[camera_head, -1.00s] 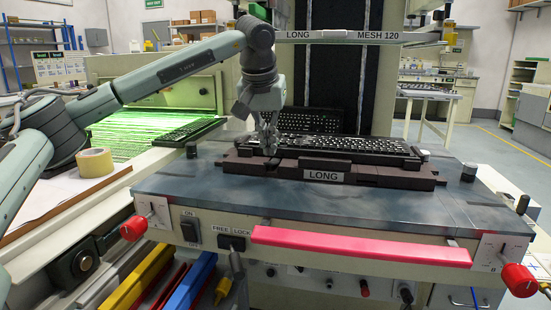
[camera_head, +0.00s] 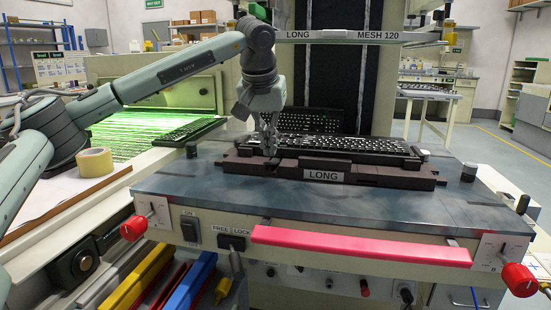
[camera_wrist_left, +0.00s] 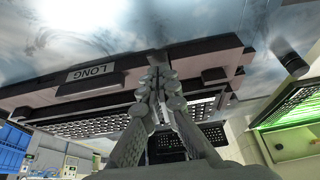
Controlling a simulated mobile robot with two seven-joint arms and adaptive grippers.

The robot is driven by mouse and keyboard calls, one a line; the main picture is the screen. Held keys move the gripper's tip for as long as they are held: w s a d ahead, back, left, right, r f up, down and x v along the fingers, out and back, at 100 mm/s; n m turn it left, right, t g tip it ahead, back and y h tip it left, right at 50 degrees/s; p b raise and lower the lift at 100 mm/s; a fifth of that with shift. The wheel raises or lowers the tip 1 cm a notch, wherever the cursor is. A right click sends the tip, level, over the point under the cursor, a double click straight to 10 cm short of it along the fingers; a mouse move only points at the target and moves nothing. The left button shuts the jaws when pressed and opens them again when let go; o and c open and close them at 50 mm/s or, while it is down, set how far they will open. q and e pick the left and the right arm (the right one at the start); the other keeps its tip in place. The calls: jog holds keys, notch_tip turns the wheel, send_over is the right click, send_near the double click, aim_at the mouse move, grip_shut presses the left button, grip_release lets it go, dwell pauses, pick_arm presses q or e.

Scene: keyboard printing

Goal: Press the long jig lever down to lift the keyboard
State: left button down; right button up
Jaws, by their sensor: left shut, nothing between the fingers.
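The dark brown jig (camera_head: 400,181) with a "LONG" label lies on the grey printing table. A black keyboard (camera_head: 350,147) sits on the jig and also shows in the left wrist view (camera_wrist_left: 95,125). My left gripper (camera_head: 268,150) points down at the left end of the jig, by the keyboard's left end. In the left wrist view its fingertips (camera_wrist_left: 160,72) are together and empty, over the jig body (camera_wrist_left: 205,62). I cannot make out the lever separately from the jig and fingers. Whether the fingertips touch the jig is unclear. My right gripper is out of view.
A second black keyboard (camera_head: 187,131) lies on the green-lit surface at left. A tape roll (camera_head: 95,162) lies on the left bench. A pink bar (camera_head: 360,246) and red knobs (camera_head: 133,228) line the table's front. The grey tabletop (camera_head: 230,195) before the jig is clear.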

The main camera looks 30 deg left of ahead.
aim_at(269, 158)
pick_arm(q)
jog(key=shift+f+b, duration=0.7)
jog(key=shift+f, duration=1)
jog(key=shift+r, duration=0.1)
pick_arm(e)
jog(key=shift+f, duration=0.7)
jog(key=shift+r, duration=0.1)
pick_arm(q)
jog(key=shift+r, duration=0.25)
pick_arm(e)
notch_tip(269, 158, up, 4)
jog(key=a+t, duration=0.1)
pick_arm(q)
notch_tip(269, 158, up, 5)
jog(key=p, duration=0.4)
jog(key=shift+f+p, duration=0.2)
jog(key=shift+p, duration=0.2)
notch_tip(269, 158, up, 2)
jog(key=shift+r+p, duration=0.25)
jog(key=shift+p, duration=0.85)
jog(key=shift+r, duration=0.25)
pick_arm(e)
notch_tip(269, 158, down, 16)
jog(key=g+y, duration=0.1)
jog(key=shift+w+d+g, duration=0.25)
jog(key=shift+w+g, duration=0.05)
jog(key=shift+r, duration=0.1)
